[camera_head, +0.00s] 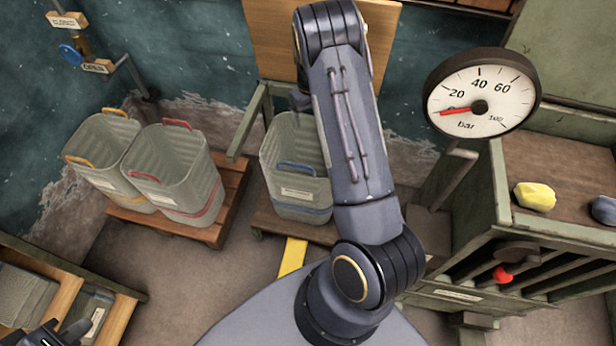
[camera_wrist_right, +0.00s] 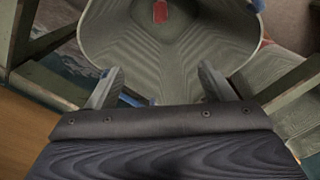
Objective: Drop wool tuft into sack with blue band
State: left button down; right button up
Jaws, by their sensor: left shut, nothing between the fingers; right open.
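The sack with the blue band (camera_head: 283,140) stands behind my right forearm, which hides its right side in the head view. Its ribbed inside (camera_wrist_right: 115,35) fills the upper right wrist view. My right gripper (camera_wrist_right: 160,85) is open at the sack's rim, its two fingers apart with nothing between them. In the head view my arm largely hides this gripper. A small red piece (camera_wrist_right: 160,11) shows inside the sack, below the fingers; I cannot tell whether it is the wool tuft. My left gripper (camera_head: 72,331) is shut and empty at the lower left corner, partly cut off.
A sack with orange handles (camera_head: 92,150) and a sack with a red band (camera_head: 170,165) stand on a wooden pallet at left. A gauge (camera_head: 480,92) rises at right. A yellow lump (camera_head: 535,196) and a dark blue lump (camera_head: 604,209) lie on the right bench.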

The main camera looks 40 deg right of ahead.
notch_tip(320, 180, up, 7)
jog(key=shift+r, duration=0.2)
dwell(0.5)
